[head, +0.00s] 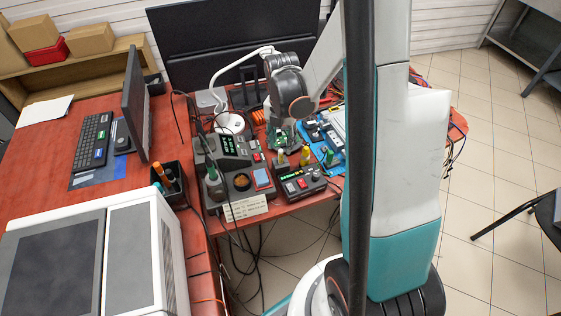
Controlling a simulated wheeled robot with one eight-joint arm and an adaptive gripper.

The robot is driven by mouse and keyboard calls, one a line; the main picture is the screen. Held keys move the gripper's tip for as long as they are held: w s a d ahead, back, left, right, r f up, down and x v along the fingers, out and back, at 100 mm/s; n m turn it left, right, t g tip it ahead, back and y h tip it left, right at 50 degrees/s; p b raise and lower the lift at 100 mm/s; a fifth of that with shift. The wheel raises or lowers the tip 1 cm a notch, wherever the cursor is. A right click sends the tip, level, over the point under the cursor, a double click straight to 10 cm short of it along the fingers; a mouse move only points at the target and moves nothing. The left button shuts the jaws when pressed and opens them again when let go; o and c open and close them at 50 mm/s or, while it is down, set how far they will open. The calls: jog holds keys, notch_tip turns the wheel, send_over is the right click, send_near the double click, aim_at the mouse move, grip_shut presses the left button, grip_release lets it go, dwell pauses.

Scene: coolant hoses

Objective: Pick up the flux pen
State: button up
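I cannot tell for sure which thing is the flux pen. Small upright pen-like items stand on the red workbench: one with a pale yellow top (282,156), a yellow one (304,155) and a green one (329,156). The dark rounded end of my arm (285,82) is above the bench, behind these items in the picture. My gripper's fingers cannot be made out, and no held object shows.
A soldering station (233,147) and a black control box (298,187) crowd the bench front. A blue mat (327,140) lies right, partly hidden by my arm. A black holder (168,185), monitor (135,104) and keyboard (90,141) are left. Cables hang below.

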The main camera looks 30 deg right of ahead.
aim_at(281, 150)
jog(key=shift+a+f+b, duration=0.15)
jog(key=shift+f+b, duration=1.2)
jog(key=shift+f, duration=1.7)
jog(key=shift+r, duration=0.1)
grip_shut()
